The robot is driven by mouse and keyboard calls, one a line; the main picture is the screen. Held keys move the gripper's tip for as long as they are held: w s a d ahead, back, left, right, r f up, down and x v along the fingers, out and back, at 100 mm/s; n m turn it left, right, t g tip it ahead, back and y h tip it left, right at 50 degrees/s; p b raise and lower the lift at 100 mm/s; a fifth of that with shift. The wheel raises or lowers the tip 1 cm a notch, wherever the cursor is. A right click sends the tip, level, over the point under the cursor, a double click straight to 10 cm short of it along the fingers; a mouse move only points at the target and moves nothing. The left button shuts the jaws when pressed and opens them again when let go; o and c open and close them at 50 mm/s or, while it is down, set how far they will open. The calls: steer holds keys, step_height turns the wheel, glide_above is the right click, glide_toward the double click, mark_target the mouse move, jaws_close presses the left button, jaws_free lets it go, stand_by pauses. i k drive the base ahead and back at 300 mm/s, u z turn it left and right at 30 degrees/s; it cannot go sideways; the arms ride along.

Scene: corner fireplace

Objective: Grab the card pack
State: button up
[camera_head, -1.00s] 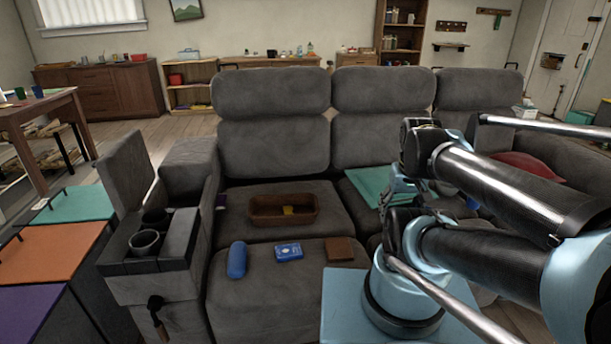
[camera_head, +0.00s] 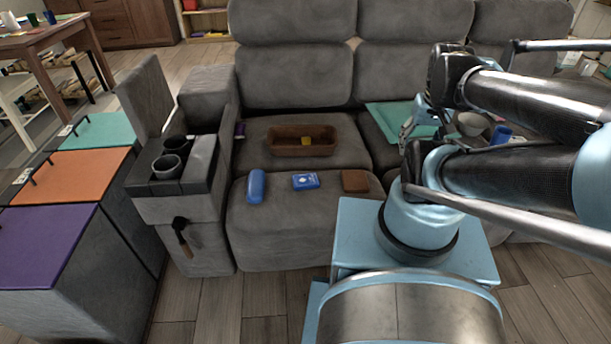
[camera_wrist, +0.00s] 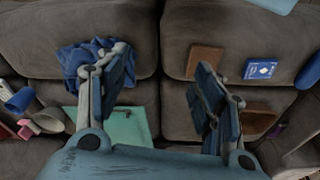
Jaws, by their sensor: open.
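The card pack (camera_head: 305,181) is a small blue box with a white mark, lying flat on the front of the left sofa seat. It also shows at the right of the wrist view (camera_wrist: 260,69). My gripper (camera_wrist: 165,95) is open and empty in the wrist view, with its two fingers wide apart above the sofa. The card pack lies outside the fingers, to the right of the right finger. In the head view my gripper (camera_head: 412,128) is partly hidden by my arm, to the right of the pack.
A blue case (camera_head: 256,186) lies left of the pack and a brown wallet-like square (camera_head: 355,181) right of it. A brown tray (camera_head: 290,149) with a yellow item sits behind. A teal mat (camera_head: 385,120) and a blue cloth (camera_wrist: 82,58) lie on the sofa. An armrest with cup holders (camera_head: 172,190) stands left.

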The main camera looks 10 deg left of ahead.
mark_target(311, 181)
steer(key=u, duration=1.05)
steer(key=k, duration=0.85)
steer(key=z, duration=0.5)
